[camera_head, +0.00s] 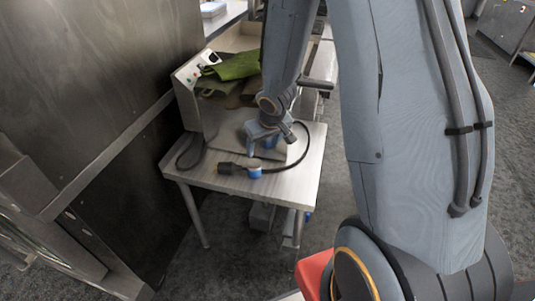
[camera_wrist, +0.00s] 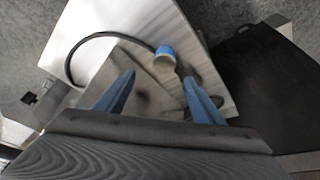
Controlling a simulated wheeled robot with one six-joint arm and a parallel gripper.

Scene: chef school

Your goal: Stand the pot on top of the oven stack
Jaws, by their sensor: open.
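My gripper (camera_head: 268,143) is open and points down over a small light-topped table (camera_head: 224,179). In the wrist view its two blue fingers (camera_wrist: 158,80) are spread apart with nothing held between them. I see no pot in either view. A large steel unit (camera_head: 85,65) stands at the left of the head view; I cannot tell whether it is the oven stack, and its top is out of frame.
A black cable with a blue-ended plug (camera_head: 254,173) lies on the table near my gripper; the plug also shows in the wrist view (camera_wrist: 166,51). Behind, green cloth (camera_head: 238,66) lies on a pale box-like appliance (camera_head: 187,92).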

